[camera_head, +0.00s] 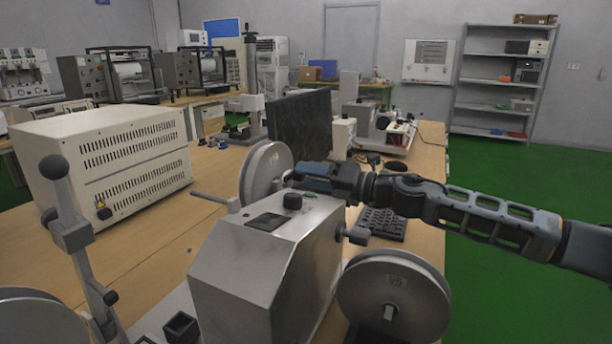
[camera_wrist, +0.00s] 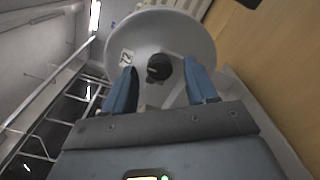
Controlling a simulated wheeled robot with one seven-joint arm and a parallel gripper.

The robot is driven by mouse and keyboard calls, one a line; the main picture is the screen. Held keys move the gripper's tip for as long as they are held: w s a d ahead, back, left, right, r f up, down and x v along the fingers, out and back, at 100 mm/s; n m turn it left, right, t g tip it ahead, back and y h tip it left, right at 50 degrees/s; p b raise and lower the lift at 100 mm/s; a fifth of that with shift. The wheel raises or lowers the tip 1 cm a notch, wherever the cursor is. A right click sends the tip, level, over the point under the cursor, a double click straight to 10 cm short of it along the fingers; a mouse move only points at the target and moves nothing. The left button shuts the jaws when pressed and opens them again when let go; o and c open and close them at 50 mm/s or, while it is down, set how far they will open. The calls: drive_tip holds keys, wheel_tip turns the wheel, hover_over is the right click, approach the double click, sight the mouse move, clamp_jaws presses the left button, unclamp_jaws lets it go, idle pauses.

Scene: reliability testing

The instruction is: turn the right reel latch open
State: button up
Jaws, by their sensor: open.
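A grey machine (camera_head: 265,265) with slanted sides stands at the front of the table in the head view. A round grey reel (camera_head: 262,172) stands behind it, and another reel (camera_head: 380,285) is on its right side. My gripper (camera_head: 292,177) is at the back reel's right side. In the wrist view, my gripper (camera_wrist: 159,66) is open, its two blue fingers pointing at the pale reel disc (camera_wrist: 165,32). A dark round knob (camera_wrist: 157,70), seemingly the latch, shows at the hub between the fingers. I cannot tell whether the fingers touch it.
A large cream vented box (camera_head: 105,155) stands on the table to the left. A ball-topped lever (camera_head: 70,220) rises at the front left. A black monitor (camera_head: 300,125) is behind the back reel; a keyboard (camera_head: 382,223) lies under my arm. Bare table lies between box and machine.

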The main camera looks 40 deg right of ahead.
drive_tip(key=shift+w+a, duration=0.25)
drive_tip(key=shift+w, duration=0.4)
drive_tip(key=shift+c, duration=0.5)
drive_tip(key=c, duration=1)
drive_tip(key=shift+o, duration=0.2)
drive_tip(key=shift+r+m+p, duration=0.1)
drive_tip(key=shift+m+p, duration=0.3)
drive_tip(key=m+p, duration=1.1)
drive_tip(key=m, duration=0.6)
